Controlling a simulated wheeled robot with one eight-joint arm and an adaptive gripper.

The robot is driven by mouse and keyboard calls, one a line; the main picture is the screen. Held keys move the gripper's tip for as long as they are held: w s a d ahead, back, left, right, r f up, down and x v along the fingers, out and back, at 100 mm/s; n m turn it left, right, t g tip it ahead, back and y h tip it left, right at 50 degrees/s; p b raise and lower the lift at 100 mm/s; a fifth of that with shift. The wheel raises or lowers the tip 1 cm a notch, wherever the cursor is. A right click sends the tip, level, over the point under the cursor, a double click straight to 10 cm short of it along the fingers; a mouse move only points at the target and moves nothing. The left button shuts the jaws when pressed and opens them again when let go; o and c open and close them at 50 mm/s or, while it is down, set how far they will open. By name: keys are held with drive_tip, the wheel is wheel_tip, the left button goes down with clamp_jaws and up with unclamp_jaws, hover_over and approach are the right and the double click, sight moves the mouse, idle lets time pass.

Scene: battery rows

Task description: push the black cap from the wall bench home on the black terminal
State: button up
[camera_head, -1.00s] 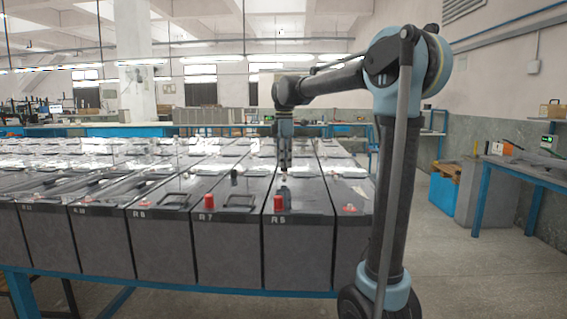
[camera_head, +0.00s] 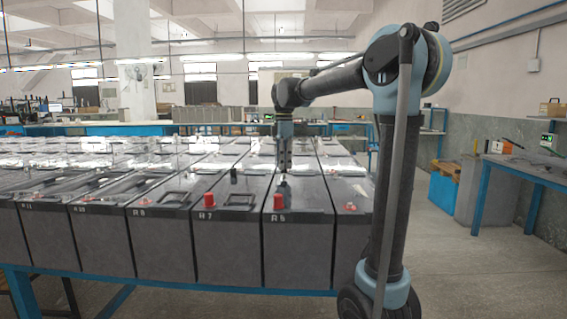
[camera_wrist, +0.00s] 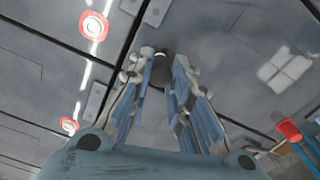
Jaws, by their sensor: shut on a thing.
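My gripper (camera_head: 284,174) points down over the far part of the top of the front-row battery marked R 5 (camera_head: 298,235). In the wrist view my gripper's fingers (camera_wrist: 164,78) are closed on the black cap (camera_wrist: 161,72), a small dark piece between the tips. The black terminal is hidden by the cap and fingers, so I cannot tell whether the cap touches it or how far down it sits. A red cap (camera_head: 278,202) stands at the near edge of the same battery; a red cap also shows in the wrist view (camera_wrist: 288,129).
Battery R 7 (camera_head: 226,240) stands close on the left, with a red cap (camera_head: 209,200) and a small black cap (camera_head: 234,176) on top. Another battery is close on the right. The blue wall bench (camera_head: 540,172) stands at the right with tools on it. Floor between is clear.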

drive_tip(key=shift+f, duration=0.85)
idle(1.6)
drive_tip(key=o, duration=0.8)
drive_tip(key=o, duration=0.5)
drive_tip(key=shift+c, duration=0.2)
drive_tip(key=shift+r, duration=3.5)
